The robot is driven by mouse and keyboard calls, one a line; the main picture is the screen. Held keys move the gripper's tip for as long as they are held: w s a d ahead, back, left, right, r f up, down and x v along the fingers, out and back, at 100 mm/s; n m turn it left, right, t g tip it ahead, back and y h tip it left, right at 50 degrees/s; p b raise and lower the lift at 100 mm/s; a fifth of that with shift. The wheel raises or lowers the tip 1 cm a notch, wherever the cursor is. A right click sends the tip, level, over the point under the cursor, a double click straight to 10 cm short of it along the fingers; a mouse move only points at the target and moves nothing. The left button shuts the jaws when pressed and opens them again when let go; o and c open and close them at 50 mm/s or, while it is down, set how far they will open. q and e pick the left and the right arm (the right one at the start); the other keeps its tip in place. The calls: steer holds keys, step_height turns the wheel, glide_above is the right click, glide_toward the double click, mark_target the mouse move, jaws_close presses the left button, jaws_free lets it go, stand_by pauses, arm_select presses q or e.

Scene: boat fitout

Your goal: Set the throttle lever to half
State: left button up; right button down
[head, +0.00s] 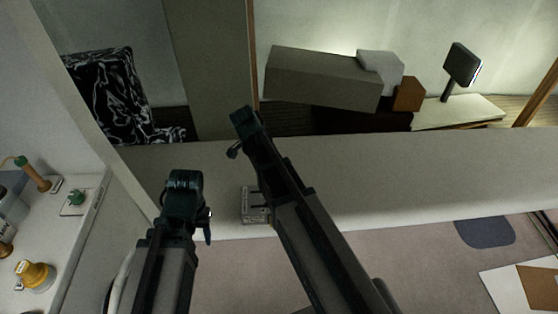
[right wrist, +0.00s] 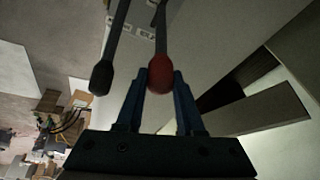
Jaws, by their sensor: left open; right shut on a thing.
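Two levers show in the right wrist view, one with a red knob (right wrist: 160,76) and one with a black knob (right wrist: 101,78). My right gripper (right wrist: 159,82) is shut on the red knob, with a blue finger on each side of it. The black-knobbed lever is beside it to the left, outside the fingers. In the head view, a small marked base plate (head: 252,207) on the ledge is partly hidden by my right arm. My left gripper (head: 186,182) is open, left of that plate, and appears empty.
A long grey ledge (head: 400,175) crosses the middle. A white counter (head: 75,240) at left carries an orange knob (head: 35,275), a green-handled valve (head: 76,197) and other fittings. Behind the ledge are a patterned seat (head: 105,95) and a grey box (head: 322,80). The ledge's right part is clear.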

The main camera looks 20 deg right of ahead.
steer(key=shift+w+a, duration=0.25)
steer(key=shift+a, duration=0.5)
steer(key=shift+w+a, duration=0.2)
steer(key=shift+a, duration=0.55)
steer(key=c, duration=0.5)
jaws_free()
steer(key=shift+r, duration=0.15)
steer(key=p+v, duration=1.3)
steer(key=shift+a+r, duration=0.25)
steer(key=shift+s+f, duration=0.1)
